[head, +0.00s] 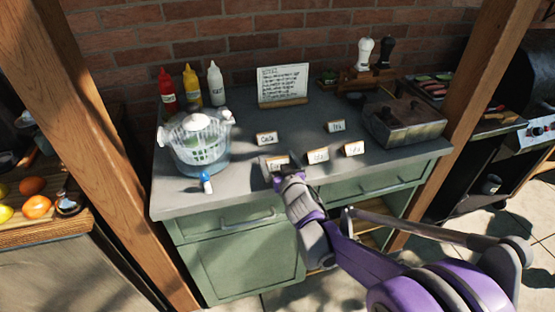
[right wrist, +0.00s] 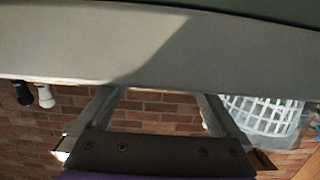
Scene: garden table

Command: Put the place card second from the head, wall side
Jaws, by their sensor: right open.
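Several small white place cards with wooden bases stand on the grey counter top (head: 235,185). On the wall side are a left card (head: 266,138) and a right card (head: 336,126), with bare counter between them. In the front row are a left card (head: 278,162), a middle card (head: 317,155) and a right card (head: 354,148). My right gripper (head: 273,170) is open at the front left card and partly covers it. I cannot tell whether they touch. In the right wrist view, its fingers (right wrist: 160,112) are apart, with no card clearly seen between them. My left gripper is not in view.
A clear salad spinner (head: 200,142) stands at the left, with a blue-and-white item (head: 206,183) before it. Sauce bottles (head: 191,86), a written sign (head: 283,85) and two shakers (head: 366,54) line the brick wall. A grey metal box (head: 404,122) stands at the right.

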